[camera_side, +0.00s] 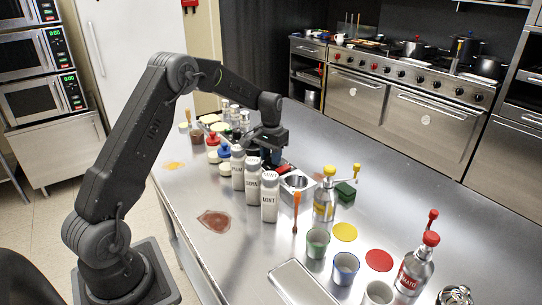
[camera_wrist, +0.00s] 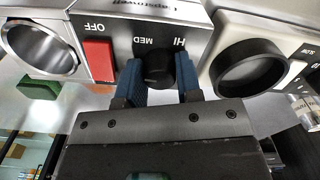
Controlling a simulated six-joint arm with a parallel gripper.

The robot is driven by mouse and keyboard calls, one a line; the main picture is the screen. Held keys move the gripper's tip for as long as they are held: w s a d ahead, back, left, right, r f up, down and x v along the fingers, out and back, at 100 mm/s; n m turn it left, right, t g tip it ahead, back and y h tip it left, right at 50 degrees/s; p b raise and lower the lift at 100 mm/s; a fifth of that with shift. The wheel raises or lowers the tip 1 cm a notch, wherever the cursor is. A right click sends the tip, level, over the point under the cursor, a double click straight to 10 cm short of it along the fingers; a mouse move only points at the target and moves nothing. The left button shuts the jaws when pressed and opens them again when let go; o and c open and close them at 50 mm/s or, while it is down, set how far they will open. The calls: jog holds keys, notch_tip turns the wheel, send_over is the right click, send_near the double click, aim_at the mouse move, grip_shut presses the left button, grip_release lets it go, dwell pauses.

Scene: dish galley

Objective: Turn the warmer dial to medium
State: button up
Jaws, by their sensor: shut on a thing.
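The warmer (camera_wrist: 122,28) is a dark-faced box in the wrist view, with OFF, MED and HI printed on it, upside down in the picture. Its black round dial (camera_wrist: 158,69) sits below the MED and HI labels. My gripper (camera_wrist: 161,75) has its blue fingers on either side of the dial and is shut on it. I cannot make out the dial's pointer, so its setting is unclear. A red switch (camera_wrist: 98,60) is on the same face, beside OFF. In the side view my gripper (camera_side: 268,150) is low behind white shakers, which largely hide the warmer.
White labelled shakers (camera_side: 269,197) stand close in front. A steel box with a round opening (camera_wrist: 42,48) and a white unit with a black ring (camera_wrist: 248,68) flank the warmer. A green block (camera_side: 345,191), bottles and cups stand to the right. The counter behind (camera_side: 400,180) is clear.

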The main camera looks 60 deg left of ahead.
jog(key=o, duration=0.9)
jog(key=shift+o, duration=0.2)
jog(key=shift+r, duration=0.1)
notch_tip(320, 180, up, 14)
